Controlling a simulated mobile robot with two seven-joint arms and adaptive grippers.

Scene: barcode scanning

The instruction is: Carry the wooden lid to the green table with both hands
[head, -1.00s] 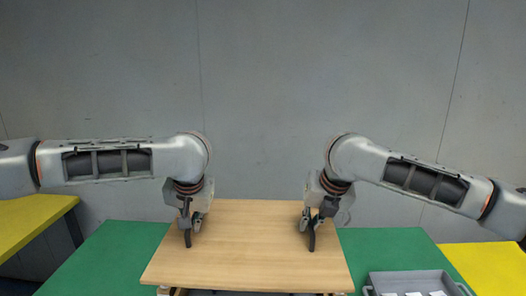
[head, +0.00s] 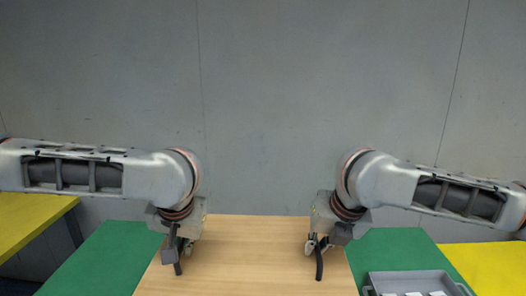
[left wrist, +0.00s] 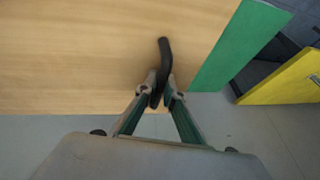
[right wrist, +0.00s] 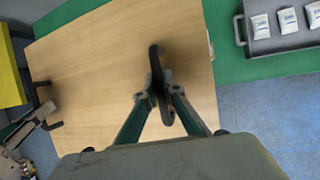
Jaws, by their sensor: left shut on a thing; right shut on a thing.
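The wooden lid (head: 250,262) is a light brown flat board with a dark handle near each side. My left gripper (head: 178,252) is shut on the left dark handle (left wrist: 164,50). My right gripper (head: 318,256) is shut on the right dark handle (right wrist: 155,62). The lid is in front of the green table (head: 90,262), which shows on both sides of it in the head view. The lid's near edge is out of the head view. The lid's height over the green table is hard to tell.
A grey tray (head: 405,277) with several white packets stands on the green table at the right. Yellow tables stand at the far left (head: 30,222) and right (head: 490,265). A plain grey wall (head: 270,110) is behind.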

